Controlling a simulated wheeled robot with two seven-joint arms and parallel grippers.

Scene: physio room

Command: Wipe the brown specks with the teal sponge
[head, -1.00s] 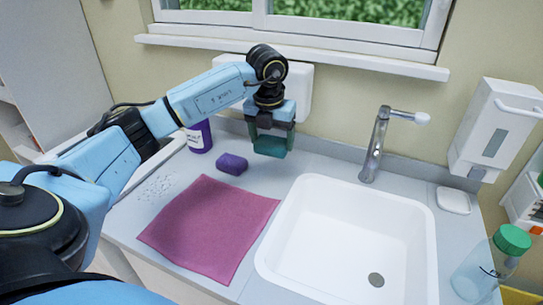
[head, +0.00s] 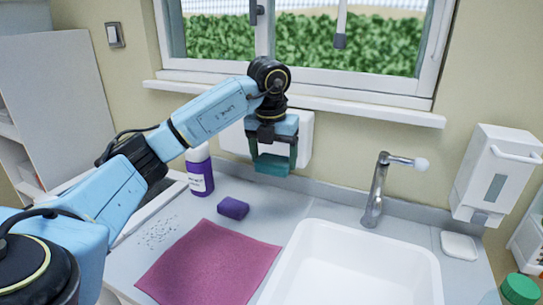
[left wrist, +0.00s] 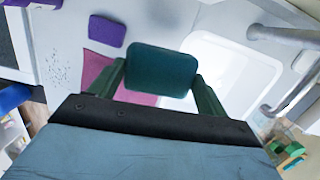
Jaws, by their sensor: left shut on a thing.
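My left gripper (head: 273,158) is shut on the teal sponge (head: 272,166) and holds it above the counter, behind the pink cloth. The sponge also shows between the fingers in the left wrist view (left wrist: 161,78). The brown specks (head: 160,234) look like small dark dots scattered on the counter left of the pink cloth; their colour is hard to tell. They also show in the left wrist view (left wrist: 61,68). The sponge is to the right of the specks and apart from them. My right gripper is not in view.
A pink cloth (head: 210,262) lies between the specks and the white sink (head: 360,265). A purple sponge (head: 233,208) and a purple-and-white bottle (head: 200,172) stand near the specks. A tap (head: 377,190) rises behind the sink. A green-lidded jar (head: 520,289) is at front right.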

